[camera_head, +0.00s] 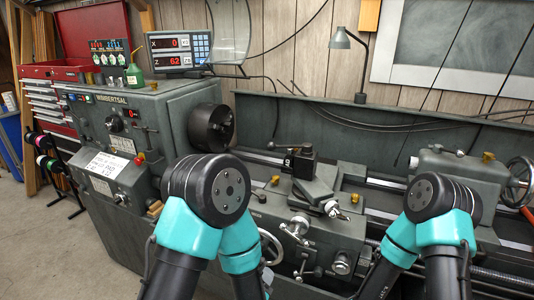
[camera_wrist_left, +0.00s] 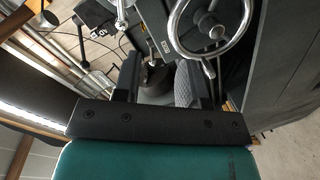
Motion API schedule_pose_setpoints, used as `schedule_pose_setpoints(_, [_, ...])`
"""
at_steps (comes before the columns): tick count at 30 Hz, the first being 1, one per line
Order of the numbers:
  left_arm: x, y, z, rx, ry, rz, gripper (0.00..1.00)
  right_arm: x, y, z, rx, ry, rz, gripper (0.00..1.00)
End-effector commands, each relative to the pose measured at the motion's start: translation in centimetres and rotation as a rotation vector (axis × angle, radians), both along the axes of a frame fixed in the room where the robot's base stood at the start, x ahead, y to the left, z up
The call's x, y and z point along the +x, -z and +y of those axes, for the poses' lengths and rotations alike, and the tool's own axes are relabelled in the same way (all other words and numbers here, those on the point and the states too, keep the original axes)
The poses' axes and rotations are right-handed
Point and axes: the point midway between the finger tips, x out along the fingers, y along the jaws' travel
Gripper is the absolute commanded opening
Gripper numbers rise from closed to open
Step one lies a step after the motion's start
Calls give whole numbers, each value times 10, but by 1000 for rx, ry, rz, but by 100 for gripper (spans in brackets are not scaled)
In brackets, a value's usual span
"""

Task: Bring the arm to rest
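My left gripper (camera_wrist_left: 158,68) shows in the left wrist view, its two dark fingers spread apart at the left and right of the middle. No held object can be made out between them; parts of the machine show behind the gap. In the head view, my left arm is bent at its black and teal elbow in front of the lathe, and its gripper is mostly hidden behind the arm. My right arm is bent in a similar way at the right. Its gripper does not show.
A grey metal lathe (camera_head: 172,110) fills the middle, with a handwheel (camera_head: 272,247) near my left arm, which also shows in the left wrist view (camera_wrist_left: 210,25). A red tool chest (camera_head: 48,92) stands at the far left. The floor (camera_head: 40,245) at left is clear.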

Motion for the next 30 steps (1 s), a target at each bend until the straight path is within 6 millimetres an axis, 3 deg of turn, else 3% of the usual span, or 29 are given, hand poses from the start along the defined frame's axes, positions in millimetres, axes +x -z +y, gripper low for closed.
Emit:
schedule_pose_setpoints(8, [3, 87, 70, 262, 31, 322, 38, 0, 0, 0, 0, 0, 0, 53])
schedule_pose_setpoints(14, [-20, 142, 121, 408, 130, 564, 38, 0, 0, 0, 0, 0, 0, 53])
schedule_pose_setpoints(18, [-47, 173, 155, 478, 233, 726, 38, 0, 0, 0, 0, 0, 0, 53])
schedule_pose_setpoints(24, [-93, 203, 196, 524, 404, 919, 38, 0, 0, 0, 0, 0, 0, 53])
schedule_pose_setpoints(30, [-117, 211, 211, 531, 501, 998, 38, 0, 0, 0, 0, 0, 0, 53])
